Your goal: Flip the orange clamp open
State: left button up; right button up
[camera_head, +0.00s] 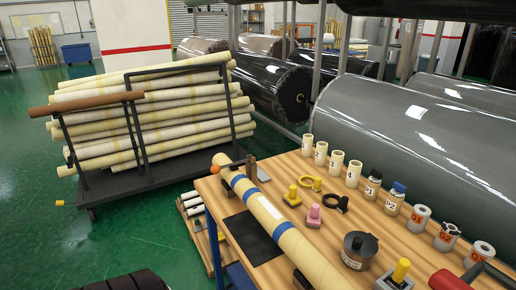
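A cream roll (292,240) with blue bands lies along the left part of the wooden table (312,250). At its far end, a thin dark bar with an orange knob (214,169) crosses over the roll to an orange-brown upright piece (252,168) on its right side. This looks like the orange clamp, lying closed across the roll; its details are too small to tell. Neither my left nor my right gripper shows in the head view.
On the table stand several cream tubes (337,164), bottles (373,187), white rolls (419,218), a dark can (359,249), a pink stamp-like piece (314,215) and yellow pieces (292,195). A rack of long rolls (150,115) stands on the green floor at left.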

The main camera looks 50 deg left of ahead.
aim_at(215, 169)
jog(key=u, duration=1.9)
